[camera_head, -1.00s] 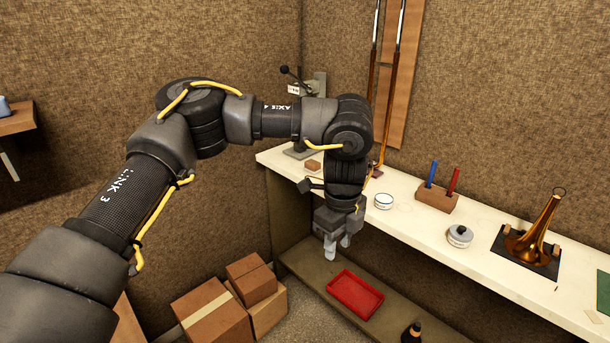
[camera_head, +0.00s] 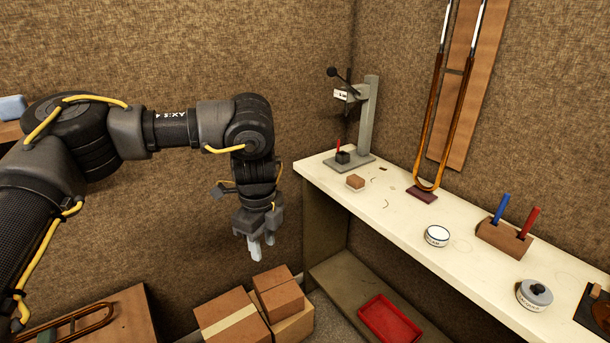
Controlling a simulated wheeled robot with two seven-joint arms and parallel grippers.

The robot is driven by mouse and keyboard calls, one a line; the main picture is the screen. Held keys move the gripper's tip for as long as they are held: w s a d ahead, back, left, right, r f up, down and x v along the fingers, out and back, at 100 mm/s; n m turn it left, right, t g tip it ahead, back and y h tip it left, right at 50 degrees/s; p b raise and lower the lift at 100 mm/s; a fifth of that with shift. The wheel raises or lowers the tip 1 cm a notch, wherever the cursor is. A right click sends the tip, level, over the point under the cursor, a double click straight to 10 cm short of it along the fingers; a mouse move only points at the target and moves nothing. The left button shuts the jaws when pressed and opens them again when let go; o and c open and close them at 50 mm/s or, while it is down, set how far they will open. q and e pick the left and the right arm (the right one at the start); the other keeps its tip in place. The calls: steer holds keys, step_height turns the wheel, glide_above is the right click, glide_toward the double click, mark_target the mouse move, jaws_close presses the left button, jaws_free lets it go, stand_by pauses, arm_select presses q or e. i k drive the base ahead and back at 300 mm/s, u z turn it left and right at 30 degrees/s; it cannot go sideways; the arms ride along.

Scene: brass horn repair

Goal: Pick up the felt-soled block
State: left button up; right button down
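A small brown block with a paler underside, which looks like the felt-soled block (camera_head: 355,182), lies on the cream workbench (camera_head: 395,215) toward its far left end. My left gripper (camera_head: 263,249) hangs fingers down to the left of the bench, clear of it. Its two pale fingers look a little apart, with nothing between them. It is well apart from the block, which shows unobstructed. My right gripper is out of view.
A grey press stand (camera_head: 368,120) rises behind the block. Cardboard boxes (camera_head: 232,316) and a red tray (camera_head: 390,322) are below.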

mark_target(356, 183)
steer(key=u, duration=0.4)
steer(key=i, duration=0.75)
steer(key=z, duration=0.55)
steer(key=i, duration=0.75)
steer(key=z, duration=0.75)
